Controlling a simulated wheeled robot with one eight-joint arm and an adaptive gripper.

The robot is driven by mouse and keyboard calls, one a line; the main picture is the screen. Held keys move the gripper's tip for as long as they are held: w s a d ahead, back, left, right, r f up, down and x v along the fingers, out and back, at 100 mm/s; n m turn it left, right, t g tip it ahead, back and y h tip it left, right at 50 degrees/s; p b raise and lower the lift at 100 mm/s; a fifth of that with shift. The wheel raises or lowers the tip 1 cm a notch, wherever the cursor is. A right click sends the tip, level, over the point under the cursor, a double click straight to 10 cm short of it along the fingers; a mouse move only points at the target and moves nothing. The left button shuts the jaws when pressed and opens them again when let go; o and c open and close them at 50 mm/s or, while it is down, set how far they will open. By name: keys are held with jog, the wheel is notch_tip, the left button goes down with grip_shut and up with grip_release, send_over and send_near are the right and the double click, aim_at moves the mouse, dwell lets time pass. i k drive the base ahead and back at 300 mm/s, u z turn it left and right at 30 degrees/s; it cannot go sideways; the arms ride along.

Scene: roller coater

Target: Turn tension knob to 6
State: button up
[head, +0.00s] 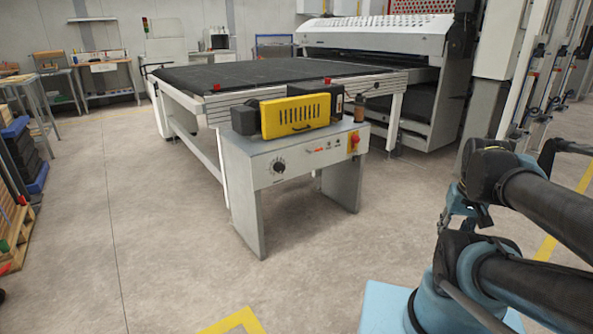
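The tension knob (278,167) is a small dark round dial on the left of the front panel of a grey control stand (250,205). Marks surround it, but they are too small to read, so its setting cannot be told. My arm is folded at the right of the head view, well apart from the knob. My gripper (455,220) seems to hang at the blue part below the black wrist; its fingers are too small and dark to tell whether they are open or shut.
A red-and-yellow stop button (354,140) and small switches sit right of the knob. A yellow vented cover (295,116) stands on top of the stand. A long dark conveyor table (270,72) leads to a white machine (378,36) behind. The floor before the stand is clear.

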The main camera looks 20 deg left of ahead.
aim_at(278, 167)
jog(key=z, duration=1.05)
jog(key=k, duration=2.05)
jog(key=u, duration=1.1)
jog(key=i, duration=0.95)
jog(key=z, duration=0.05)
